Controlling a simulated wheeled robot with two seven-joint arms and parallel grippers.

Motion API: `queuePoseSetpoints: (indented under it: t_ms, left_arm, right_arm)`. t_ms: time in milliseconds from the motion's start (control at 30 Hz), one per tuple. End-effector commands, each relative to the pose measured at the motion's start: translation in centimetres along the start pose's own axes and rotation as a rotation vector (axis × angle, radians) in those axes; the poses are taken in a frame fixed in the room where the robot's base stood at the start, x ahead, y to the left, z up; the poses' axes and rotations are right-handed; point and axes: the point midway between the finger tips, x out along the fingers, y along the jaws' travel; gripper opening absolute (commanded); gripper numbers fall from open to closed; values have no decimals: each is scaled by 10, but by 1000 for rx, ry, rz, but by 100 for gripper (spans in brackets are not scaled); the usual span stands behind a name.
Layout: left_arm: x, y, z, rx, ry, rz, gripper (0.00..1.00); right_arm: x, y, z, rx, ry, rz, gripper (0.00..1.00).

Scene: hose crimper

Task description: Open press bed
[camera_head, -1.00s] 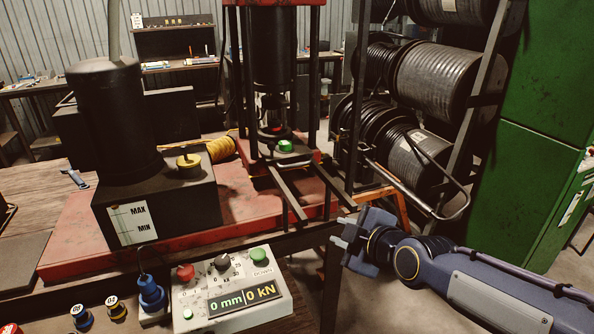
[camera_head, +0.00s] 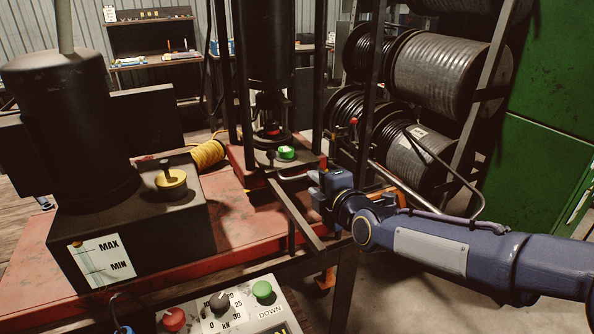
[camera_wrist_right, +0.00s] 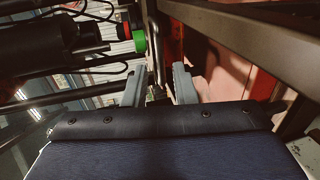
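The press (camera_head: 277,50) stands at the back centre, with a green-topped part (camera_head: 286,152) on its bed (camera_head: 256,160). Two dark rails (camera_head: 296,212) run out from the bed toward the front. A thin pale bar (camera_head: 292,177) shows at the bed's front edge. My right gripper (camera_head: 314,184) is at the right end of this bar, above the rails. In the right wrist view its two grey fingers (camera_wrist_right: 158,88) stand apart. A small dark part shows between them; I cannot tell whether they touch it. The green part (camera_wrist_right: 139,41) is beyond, upper left. My left gripper is not in view.
A control box (camera_head: 240,308) with knobs is at the bottom front. A dark tank (camera_head: 130,240) with a yellow cap (camera_head: 171,184) stands at left. Hose reels (camera_head: 450,70) and a green cabinet (camera_head: 545,130) are at right.

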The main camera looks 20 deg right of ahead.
Motion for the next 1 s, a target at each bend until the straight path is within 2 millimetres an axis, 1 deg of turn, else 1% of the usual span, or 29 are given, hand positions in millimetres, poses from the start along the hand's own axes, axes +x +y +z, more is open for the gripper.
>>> queuePoseSetpoints:
  t_ms: [200,300,400,567,800,1000]
  left_arm:
    - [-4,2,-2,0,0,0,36]
    - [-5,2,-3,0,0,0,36]
    - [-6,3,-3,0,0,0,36]
    - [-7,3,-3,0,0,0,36]
    - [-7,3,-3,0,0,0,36]
    - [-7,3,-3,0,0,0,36]
  right_arm:
    - [35,0,0,1,1,-4,25]
    - [50,-1,0,1,1,-5,25]
    - [61,0,0,1,0,-2,25]
    - [70,0,0,2,0,-2,25]
    - [71,0,0,2,0,-1,25]
    - [70,0,0,2,0,-1,0]
